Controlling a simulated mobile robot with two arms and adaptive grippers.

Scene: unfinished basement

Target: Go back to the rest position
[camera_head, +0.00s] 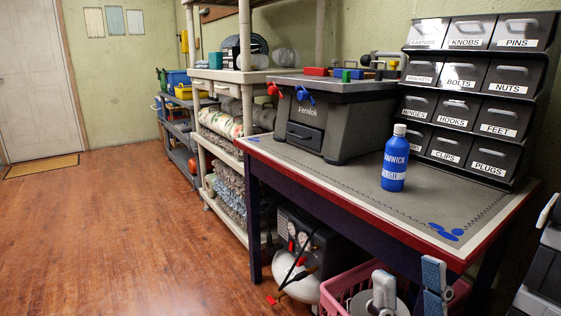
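My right gripper (410,285) shows at the bottom edge, right of centre, in the head view. Its two grey-blue fingertips stand apart with a gap between them, and I see nothing held in that gap. The rest of this gripper is cut off by the bottom edge. The fingertips appear in front of a pink basket under the workbench, below the bench's front edge in the picture. My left gripper is not in view.
A grey-topped, red-edged workbench (330,181) holds a blue bottle (395,160), a grey Fernlok box (305,128) and labelled drawers (508,77). The pink basket (338,290) and a compressor-like machine (300,235) stand below. Shelves line the wall. The wooden floor (110,230) at left is clear.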

